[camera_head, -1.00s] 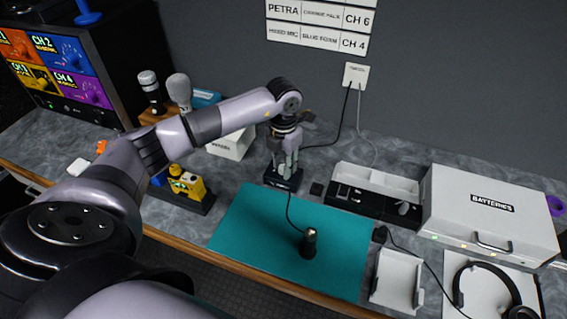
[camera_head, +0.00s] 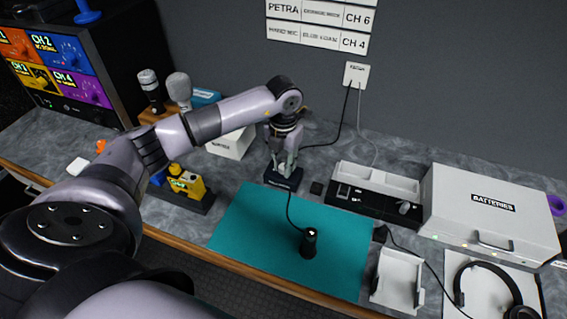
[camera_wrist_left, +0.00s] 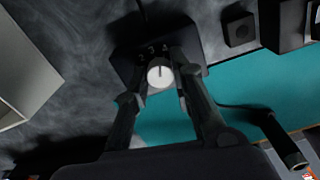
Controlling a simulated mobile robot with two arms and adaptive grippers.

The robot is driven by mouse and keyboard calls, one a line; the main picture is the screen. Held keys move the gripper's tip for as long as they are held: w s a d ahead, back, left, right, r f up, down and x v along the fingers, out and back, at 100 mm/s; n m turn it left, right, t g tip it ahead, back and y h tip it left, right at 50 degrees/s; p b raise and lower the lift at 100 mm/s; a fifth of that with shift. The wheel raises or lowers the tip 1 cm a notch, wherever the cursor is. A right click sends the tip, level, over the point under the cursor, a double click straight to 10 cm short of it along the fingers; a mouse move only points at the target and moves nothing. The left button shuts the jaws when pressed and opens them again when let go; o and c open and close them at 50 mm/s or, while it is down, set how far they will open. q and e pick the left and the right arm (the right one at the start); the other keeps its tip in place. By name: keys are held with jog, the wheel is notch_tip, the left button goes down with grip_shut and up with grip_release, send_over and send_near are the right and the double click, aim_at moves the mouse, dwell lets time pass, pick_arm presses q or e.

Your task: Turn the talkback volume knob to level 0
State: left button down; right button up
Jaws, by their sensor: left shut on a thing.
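The talkback box (camera_head: 285,184) is a small dark unit on the counter, at the back edge of the teal mat. My left gripper (camera_head: 284,168) points down onto it. In the left wrist view, the white round knob (camera_wrist_left: 160,74) sits on the dark box (camera_wrist_left: 183,33), between the fingers of my left gripper (camera_wrist_left: 161,80), which is shut on it. A dark pointer line on the knob points up toward small numerals, of which 3 and 4 are readable. The 0 mark cannot be made out. My right gripper is out of view.
The teal mat (camera_head: 240,232) carries a black upright cylinder (camera_head: 310,242) with a cable to the box. A black tray (camera_head: 375,203) and a white batteries case (camera_head: 485,215) stand to the right. A yellow device (camera_head: 187,184) and a white box (camera_head: 230,145) are to the left.

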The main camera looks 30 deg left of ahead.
pick_arm(q)
jog(key=n, duration=0.6)
jog(key=shift+b, duration=0.35)
jog(key=n, duration=0.6)
jog(key=shift+n, duration=0.3)
jog(key=n, duration=0.4)
jog(key=shift+r+n+p, duration=0.1)
jog(key=shift+n+p, duration=0.2)
jog(key=shift+p, duration=0.1)
jog(key=n+p, duration=0.1)
jog(key=n, duration=0.3)
jog(key=shift+n, duration=0.3)
jog(key=c, duration=1.4)
grip_release()
jog(key=shift+o, duration=0.2)
